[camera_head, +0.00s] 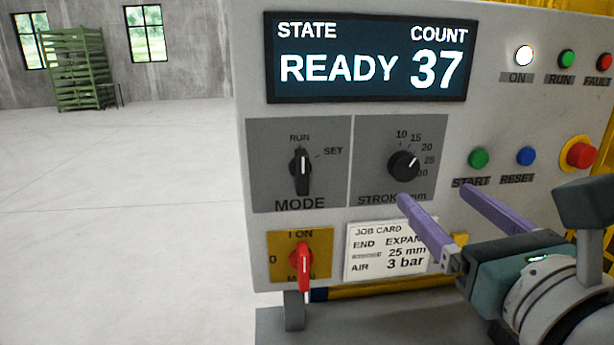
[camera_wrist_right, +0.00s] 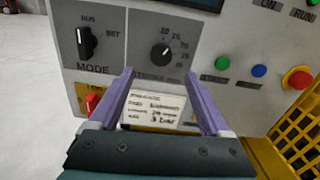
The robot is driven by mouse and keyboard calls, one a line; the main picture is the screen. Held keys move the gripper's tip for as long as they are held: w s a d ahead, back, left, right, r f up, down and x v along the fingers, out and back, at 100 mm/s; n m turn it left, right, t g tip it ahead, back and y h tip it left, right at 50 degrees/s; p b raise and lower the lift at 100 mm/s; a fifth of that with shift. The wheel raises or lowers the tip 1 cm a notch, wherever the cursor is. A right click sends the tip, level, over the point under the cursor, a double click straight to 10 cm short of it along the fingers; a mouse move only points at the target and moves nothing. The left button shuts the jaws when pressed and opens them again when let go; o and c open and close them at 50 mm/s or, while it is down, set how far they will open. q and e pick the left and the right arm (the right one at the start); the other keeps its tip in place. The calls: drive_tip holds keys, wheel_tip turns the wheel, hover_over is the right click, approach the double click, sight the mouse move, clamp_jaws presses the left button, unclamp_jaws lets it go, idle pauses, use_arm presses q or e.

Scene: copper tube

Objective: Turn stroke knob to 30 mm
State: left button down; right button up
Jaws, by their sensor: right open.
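The black round stroke knob (camera_head: 403,166) sits on a grey plate on the control panel, with marks from 10 to 30 around its upper right. Its white pointer line slants to the upper right, around the 20 mark; the exact setting is hard to read. The knob also shows in the right wrist view (camera_wrist_right: 161,54). My right gripper (camera_head: 434,196) is open and empty, its purple fingers apart, below and to the right of the knob. In the right wrist view, the fingers (camera_wrist_right: 159,73) point at the panel with the knob ahead between them. My left gripper is not in view.
The mode knob (camera_head: 302,166) is left of the stroke plate, with a red main switch (camera_head: 304,268) below. A job card (camera_head: 390,249) is under the knob. Start (camera_head: 478,158), reset (camera_head: 525,156) and a red emergency button (camera_head: 580,154) are to the right. The display (camera_head: 370,58) reads READY, 37.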

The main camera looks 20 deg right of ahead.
sight(407, 169)
drive_tip(key=p+x, duration=0.1)
drive_tip(key=x, duration=0.7)
drive_tip(key=shift+d, duration=0.15)
clamp_jaws()
idle(0.4)
